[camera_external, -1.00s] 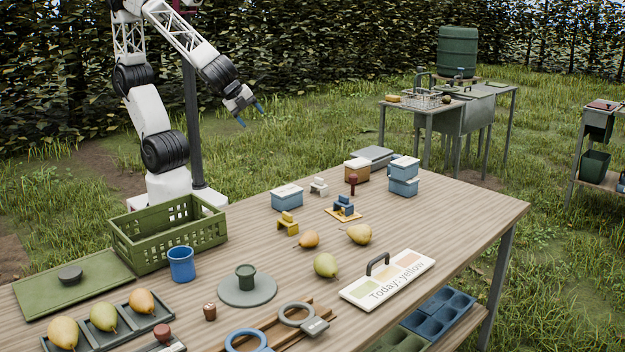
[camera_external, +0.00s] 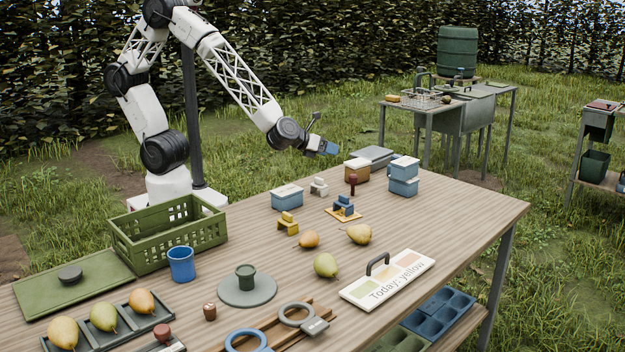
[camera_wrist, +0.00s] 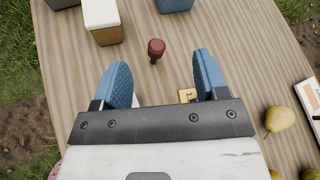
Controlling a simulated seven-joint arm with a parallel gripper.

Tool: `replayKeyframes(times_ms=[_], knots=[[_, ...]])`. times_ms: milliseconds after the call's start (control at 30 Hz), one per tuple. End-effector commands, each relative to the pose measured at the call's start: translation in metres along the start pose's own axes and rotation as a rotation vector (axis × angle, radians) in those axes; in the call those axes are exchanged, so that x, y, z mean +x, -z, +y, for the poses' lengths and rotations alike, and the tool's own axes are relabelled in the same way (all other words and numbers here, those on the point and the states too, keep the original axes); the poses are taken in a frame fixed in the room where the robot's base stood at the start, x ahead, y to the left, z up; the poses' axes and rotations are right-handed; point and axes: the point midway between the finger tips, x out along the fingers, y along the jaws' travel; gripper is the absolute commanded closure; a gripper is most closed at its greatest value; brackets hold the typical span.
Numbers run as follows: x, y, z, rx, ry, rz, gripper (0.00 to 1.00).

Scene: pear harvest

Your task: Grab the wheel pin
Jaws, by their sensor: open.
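The wheel pin appears to be the dark red pin with a rounded head (camera_external: 353,182). It stands upright at the back of the wooden table, just in front of the brown box. In the wrist view the red pin (camera_wrist: 156,47) shows from above, between and slightly beyond my fingertips. My gripper (camera_external: 322,134) is in the air above the far edge of the table, up and to the left of the pin. In the wrist view my gripper (camera_wrist: 161,62) has its two blue fingers spread wide with nothing between them. No finger visibly touches the pin.
A white block (camera_external: 319,187) and a blue-and-yellow piece (camera_external: 344,208) are also near. Pears (camera_external: 358,234) lie farther forward.

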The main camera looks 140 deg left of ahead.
Motion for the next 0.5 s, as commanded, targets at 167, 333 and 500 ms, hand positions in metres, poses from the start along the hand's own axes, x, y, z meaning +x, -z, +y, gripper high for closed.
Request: replayKeyframes(times_ms=[167, 333, 500], knots=[[0.045, 0.028, 0.011, 0.208, 0.062, -0.008, 0.33], [0.069, 0.047, 0.02, 0.342, 0.107, -0.01, 0.33], [0.078, 0.055, 0.023, 0.395, 0.125, -0.01, 0.33]])
